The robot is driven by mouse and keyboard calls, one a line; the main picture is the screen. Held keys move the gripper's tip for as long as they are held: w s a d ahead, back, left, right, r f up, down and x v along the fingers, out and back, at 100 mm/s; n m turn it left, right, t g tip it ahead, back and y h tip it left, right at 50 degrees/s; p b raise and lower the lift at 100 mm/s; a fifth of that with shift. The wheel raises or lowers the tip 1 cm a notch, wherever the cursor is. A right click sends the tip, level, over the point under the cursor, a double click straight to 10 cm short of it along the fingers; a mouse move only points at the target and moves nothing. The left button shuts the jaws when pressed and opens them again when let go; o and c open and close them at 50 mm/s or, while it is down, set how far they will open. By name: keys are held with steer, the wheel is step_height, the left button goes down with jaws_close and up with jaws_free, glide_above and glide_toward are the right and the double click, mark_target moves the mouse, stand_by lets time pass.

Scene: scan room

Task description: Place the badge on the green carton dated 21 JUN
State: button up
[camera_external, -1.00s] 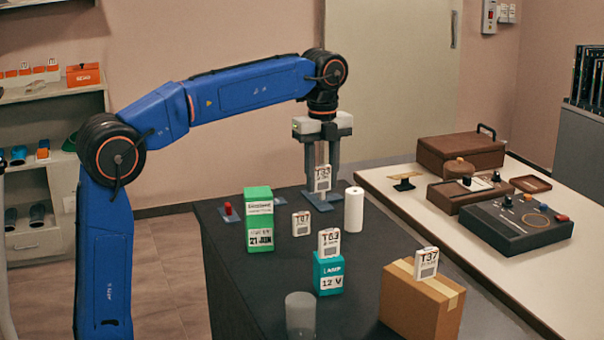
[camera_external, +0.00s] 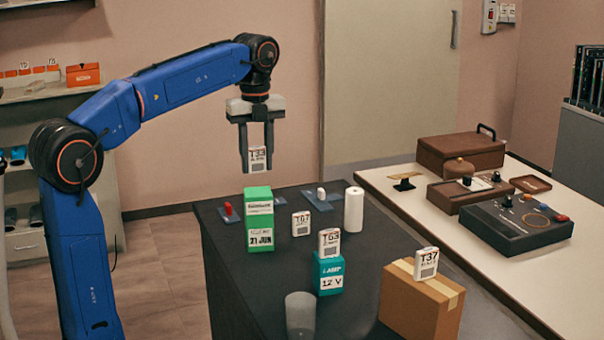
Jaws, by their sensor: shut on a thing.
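My gripper (camera_external: 257,148) is shut on a white badge (camera_external: 257,160) with dark print, its number hard to read. It holds the badge upright in the air, just above the green carton. The green carton (camera_external: 259,215) stands upright at the back left of the dark table and carries a label reading 21 JUN. Its top looks bare, with a small gap between it and the badge.
Other white badges are a T67 (camera_external: 301,223) on the table, a T63 (camera_external: 329,242) on the teal 12 V box (camera_external: 328,275) and a T37 (camera_external: 426,262) on the cardboard box (camera_external: 420,304). A white cylinder (camera_external: 353,209) and a translucent cup (camera_external: 300,314) stand nearby. Blue plates (camera_external: 326,216) lie at the back.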

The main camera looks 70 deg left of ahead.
mark_target(257, 172)
steer(key=shift+f, duration=2.35)
steer(key=shift+f, duration=0.1)
steer(key=o, duration=1)
step_height(257, 172, up, 12)
steer(key=shift+r, duration=0.15)
